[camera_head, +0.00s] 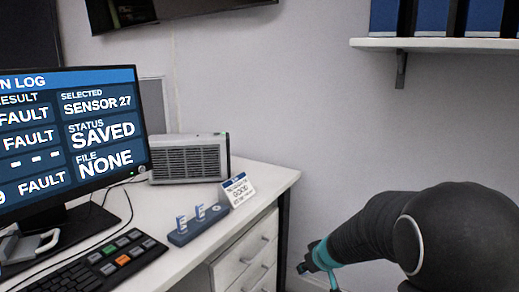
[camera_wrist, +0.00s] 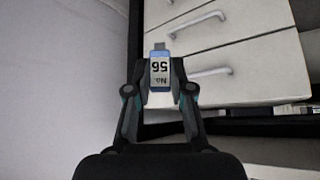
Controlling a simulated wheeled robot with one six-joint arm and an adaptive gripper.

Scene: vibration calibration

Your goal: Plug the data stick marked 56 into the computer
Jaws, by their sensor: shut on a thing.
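The data stick marked 56 (camera_wrist: 159,70) is blue with a white label reading "No. 56", upside down in the wrist view, and a grey plug at its far end. My gripper (camera_wrist: 160,82) is shut on it, one finger on each side. In the head view my gripper (camera_head: 318,262) is low, right of the desk; the stick cannot be made out there. The computer's monitor (camera_head: 70,140) stands at the left of the desk, showing "SELECTED SENSOR 27", "STATUS SAVED" and "FILE NONE". A grey box with a vented front (camera_head: 188,158) stands behind; I cannot tell where the port is.
A blue holder (camera_head: 205,225) with two sticks stands near the desk's right edge, beside a small sign (camera_head: 238,190). A keyboard (camera_head: 95,265) lies in front of the monitor. White drawers (camera_head: 245,258) are under the desk. A wall shelf (camera_head: 440,44) is at upper right.

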